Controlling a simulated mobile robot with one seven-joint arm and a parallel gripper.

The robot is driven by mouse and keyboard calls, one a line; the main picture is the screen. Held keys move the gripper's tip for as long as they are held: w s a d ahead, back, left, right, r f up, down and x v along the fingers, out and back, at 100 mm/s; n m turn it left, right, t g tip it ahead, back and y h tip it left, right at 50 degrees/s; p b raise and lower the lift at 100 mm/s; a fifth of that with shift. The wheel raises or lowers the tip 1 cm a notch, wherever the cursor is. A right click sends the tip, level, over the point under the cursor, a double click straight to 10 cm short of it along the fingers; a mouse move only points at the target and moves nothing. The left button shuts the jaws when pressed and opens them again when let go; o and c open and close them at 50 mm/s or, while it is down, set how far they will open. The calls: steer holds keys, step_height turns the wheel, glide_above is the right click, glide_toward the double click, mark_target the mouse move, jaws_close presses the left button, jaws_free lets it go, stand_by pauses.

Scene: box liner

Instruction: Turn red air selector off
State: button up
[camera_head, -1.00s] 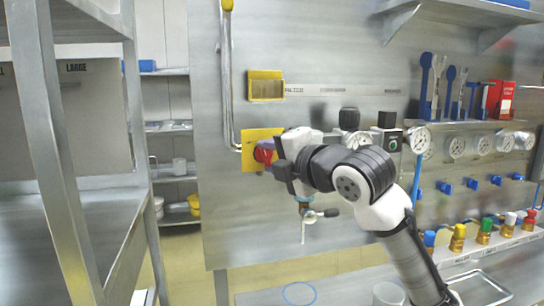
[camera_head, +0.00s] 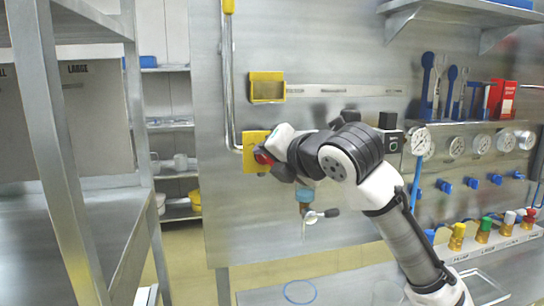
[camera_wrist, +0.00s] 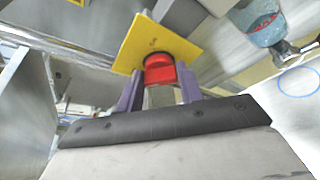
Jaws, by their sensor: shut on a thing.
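The red air selector (camera_head: 262,156) is a red knob on a yellow square plate (camera_head: 251,140) fixed to the steel panel. In the wrist view the red selector (camera_wrist: 159,69) stands out from the yellow plate (camera_wrist: 157,43), which looks tilted there. My gripper (camera_wrist: 160,92) has its two purple fingers on either side of the knob and is shut on it. In the head view my gripper and wrist cover part of the knob and the right part of the plate.
A vertical metal pipe (camera_head: 228,80) runs left of the plate. Gauges (camera_head: 419,142) line the panel at right.

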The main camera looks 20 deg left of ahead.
stand_by(0.3)
steer(key=o, duration=1)
steer(key=shift+d, duration=0.1)
steer(key=b+v, duration=0.3)
steer(key=v, duration=1)
steer(key=shift+s+d+r, duration=0.15)
steer(key=shift+s+d, duration=0.05)
